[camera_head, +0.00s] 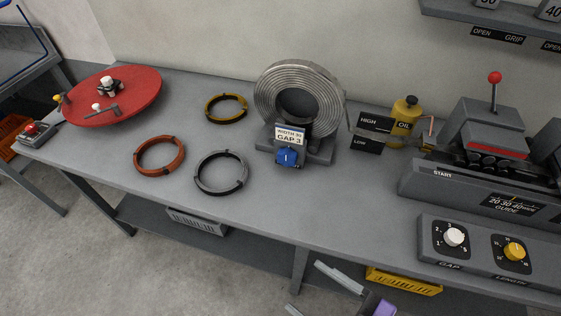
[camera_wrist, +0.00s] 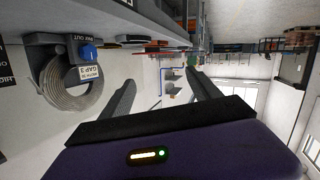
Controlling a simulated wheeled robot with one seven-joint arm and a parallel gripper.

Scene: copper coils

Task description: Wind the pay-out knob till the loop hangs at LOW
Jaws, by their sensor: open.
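The blue pay-out knob (camera_head: 288,157) sits on the front of the coil stand, below a sign reading WIDTH 30, GAP 3. It also shows in the wrist view (camera_wrist: 90,53). A large strip coil (camera_head: 271,98) stands upright behind it. Right of the coil, dark HIGH (camera_head: 368,121) and LOW (camera_head: 360,143) plates stand one above the other. The strip's loop near them is too small to make out, so its height cannot be told. My gripper (camera_head: 303,285) is open and empty, low at the bench's front edge, well apart from the knob. Both fingers show in the wrist view (camera_wrist: 158,86).
On the bench (camera_head: 255,205) lie yellow (camera_head: 209,114), orange (camera_head: 137,164) and grey (camera_head: 199,184) wire rings. A red turntable (camera_head: 135,95) is at left. A yellow oil bottle (camera_head: 404,110) and a machine with GAP (camera_head: 453,236) and LENGTH (camera_head: 514,251) knobs stand right. Bench before the knob is clear.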

